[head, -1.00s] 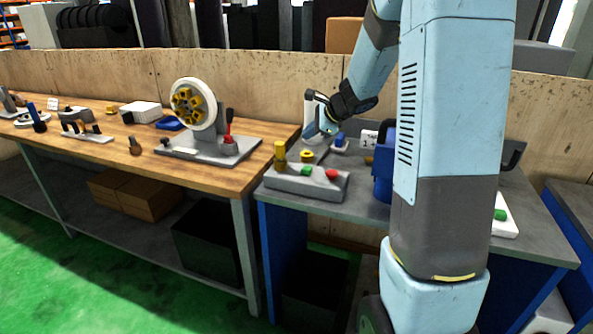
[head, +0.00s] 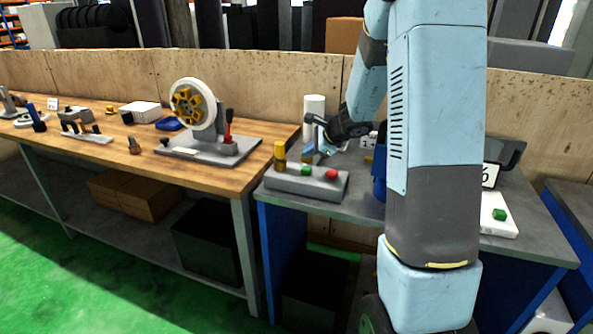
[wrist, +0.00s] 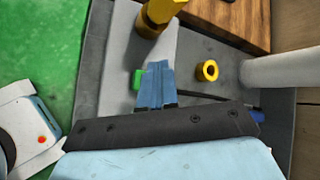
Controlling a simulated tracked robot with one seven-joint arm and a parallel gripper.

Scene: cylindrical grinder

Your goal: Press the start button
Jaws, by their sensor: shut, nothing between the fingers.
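A grey control box (head: 290,187) sits at the front left of the grey bench. It carries a green button (head: 305,170), a red mushroom button (head: 331,175) and a yellow post (head: 280,153). My gripper (head: 309,154) is shut and empty, with its blue fingers just above and behind the green button. In the wrist view the blue fingertips (wrist: 159,66) are together over the grey box top (wrist: 118,65). The green button (wrist: 138,78) shows just left of the fingers, partly hidden by them. I cannot tell if they touch. The red button is hidden there.
A white cylinder (head: 314,108) stands behind the box, and a yellow ring (wrist: 207,70) lies near it. A blue object (head: 379,178) stands right of the box. A second green button (head: 499,214) is on a white box at right. A wooden table (head: 230,172) adjoins at left.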

